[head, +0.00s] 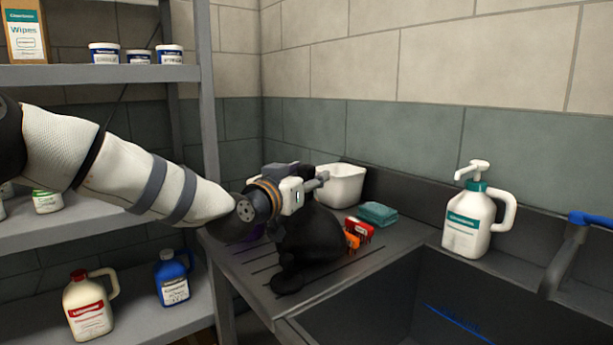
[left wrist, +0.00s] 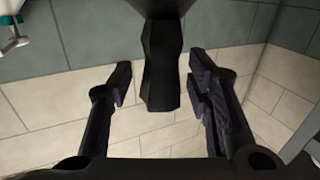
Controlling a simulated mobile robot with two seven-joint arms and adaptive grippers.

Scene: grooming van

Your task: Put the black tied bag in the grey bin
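The black tied bag (head: 308,240) sits on the ribbed drainboard beside the sink, its narrow neck upward. My left gripper (head: 308,186) is at the top of the bag, reaching in from the left. In the left wrist view the bag's dark neck (left wrist: 160,60) stands between the two fingers of the left gripper (left wrist: 160,88). The fingers are apart, and a narrow gap shows on each side of the neck. My right gripper is in neither view. No grey bin can be made out in either view.
A white pump jug (head: 469,222) stands on the sink's back ledge. Metal shelving (head: 208,110) with bottles is at the left.

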